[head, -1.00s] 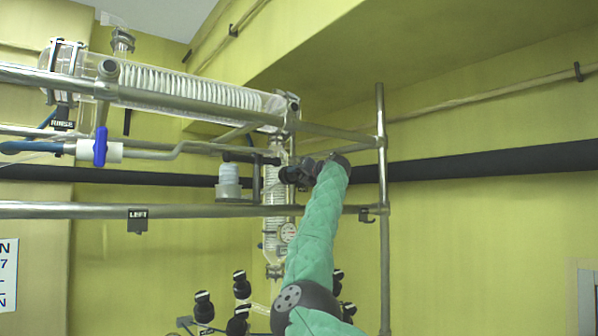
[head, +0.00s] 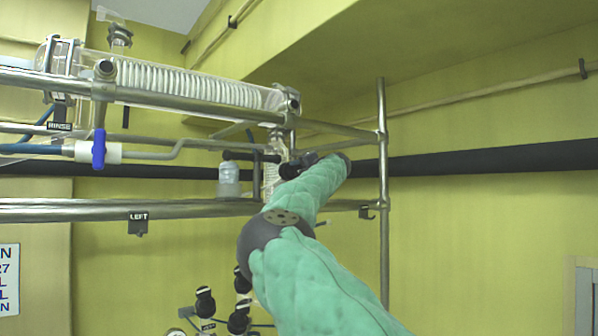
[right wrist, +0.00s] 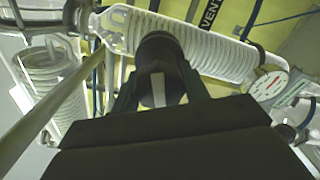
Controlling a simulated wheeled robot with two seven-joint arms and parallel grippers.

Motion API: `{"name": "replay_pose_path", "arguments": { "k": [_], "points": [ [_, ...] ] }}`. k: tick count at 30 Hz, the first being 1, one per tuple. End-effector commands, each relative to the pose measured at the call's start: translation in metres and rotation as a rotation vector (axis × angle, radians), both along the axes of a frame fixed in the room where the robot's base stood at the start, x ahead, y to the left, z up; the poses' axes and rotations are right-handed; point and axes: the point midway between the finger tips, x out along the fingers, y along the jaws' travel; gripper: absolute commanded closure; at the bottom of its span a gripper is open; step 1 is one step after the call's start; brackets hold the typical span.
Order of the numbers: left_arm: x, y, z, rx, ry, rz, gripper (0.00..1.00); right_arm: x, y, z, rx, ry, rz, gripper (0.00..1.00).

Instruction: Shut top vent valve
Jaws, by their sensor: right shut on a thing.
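My right gripper (right wrist: 158,92) is shut on a black rounded knob (right wrist: 160,55) that fills the space between its fingers in the right wrist view. A label reading VENT (right wrist: 208,14) hangs just behind the knob. In the head view my right gripper (head: 291,168) is small and dark, at the right end of a horizontal black bar (head: 245,156) on the frame. I cannot tell whether this bar belongs to the held valve, nor the valve's setting. My left gripper is not in view.
A glass coil condenser (head: 200,88) lies along the steel frame (head: 60,210) above the gripper. A blue-handled valve (head: 98,149) is at the left, below the RINSE label. A round gauge (right wrist: 269,85) is near the knob. The wall side at right is open.

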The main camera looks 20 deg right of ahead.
Motion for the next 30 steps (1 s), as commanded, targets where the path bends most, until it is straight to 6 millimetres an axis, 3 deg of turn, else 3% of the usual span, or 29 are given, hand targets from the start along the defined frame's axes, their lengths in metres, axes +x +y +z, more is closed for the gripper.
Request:
{"name": "replay_pose_path", "arguments": {
  "k": [15,30],
  "points": [
    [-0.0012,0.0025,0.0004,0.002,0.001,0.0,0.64,-0.0008,-0.0009,0.0021,0.193,0.067,0.0,0.78],
    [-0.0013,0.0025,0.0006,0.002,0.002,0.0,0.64,-0.0005,-0.001,0.002,0.266,0.094,0.0,0.78]
  ]
}}
